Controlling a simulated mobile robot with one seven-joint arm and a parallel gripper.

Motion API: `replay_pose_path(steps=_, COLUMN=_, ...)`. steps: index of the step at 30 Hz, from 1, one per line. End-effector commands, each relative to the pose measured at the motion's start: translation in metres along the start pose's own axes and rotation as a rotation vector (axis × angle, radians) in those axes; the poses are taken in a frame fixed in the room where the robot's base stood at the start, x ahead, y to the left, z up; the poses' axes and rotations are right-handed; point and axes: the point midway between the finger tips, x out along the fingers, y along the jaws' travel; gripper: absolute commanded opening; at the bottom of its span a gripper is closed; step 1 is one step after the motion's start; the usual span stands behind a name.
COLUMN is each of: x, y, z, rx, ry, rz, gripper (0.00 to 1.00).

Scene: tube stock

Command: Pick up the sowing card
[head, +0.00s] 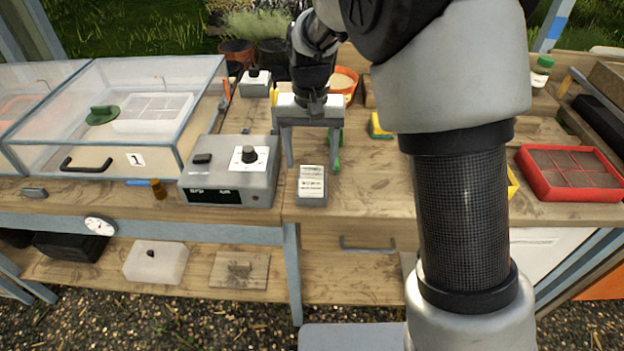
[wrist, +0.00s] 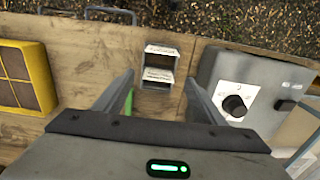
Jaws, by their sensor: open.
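A small grey holder (head: 311,197) with white printed cards (head: 312,174) stands near the front edge of the bench, right of the grey control box. I cannot read the print, so I cannot tell which is the sowing card. In the wrist view the holder (wrist: 157,85) shows a white card (wrist: 161,50) at its far end and another card (wrist: 154,76) nearer the middle. My gripper (head: 312,160) is open and empty, pointing down above and slightly behind the holder. In the wrist view its fingers (wrist: 159,82) lie either side of the holder, apart from it.
The grey control box (head: 229,172) with a black knob stands close on the left. A yellow-framed tray (wrist: 25,77) lies on the other side. A green thing (head: 337,160) is partly hidden by my right finger. Bare bench (head: 365,190) lies right of the holder.

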Motion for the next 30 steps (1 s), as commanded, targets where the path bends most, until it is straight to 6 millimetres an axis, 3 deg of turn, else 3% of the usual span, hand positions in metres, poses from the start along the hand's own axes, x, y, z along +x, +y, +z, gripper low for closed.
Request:
replay_pose_path(steps=10, x=0.046, y=0.002, z=-0.004, rx=0.0, ry=-0.002, rz=0.001, gripper=0.64)
replay_pose_path(steps=18, x=0.05, y=0.002, z=-0.004, rx=0.0, ry=0.0, rz=0.0, gripper=0.64)
replay_pose_path(steps=26, x=0.05, y=0.002, z=-0.004, rx=0.0, ry=0.0, rz=0.0, gripper=0.21)
replay_pose_path(steps=30, x=0.05, y=0.002, z=-0.004, rx=0.0, ry=0.0, rz=0.0, gripper=0.21)
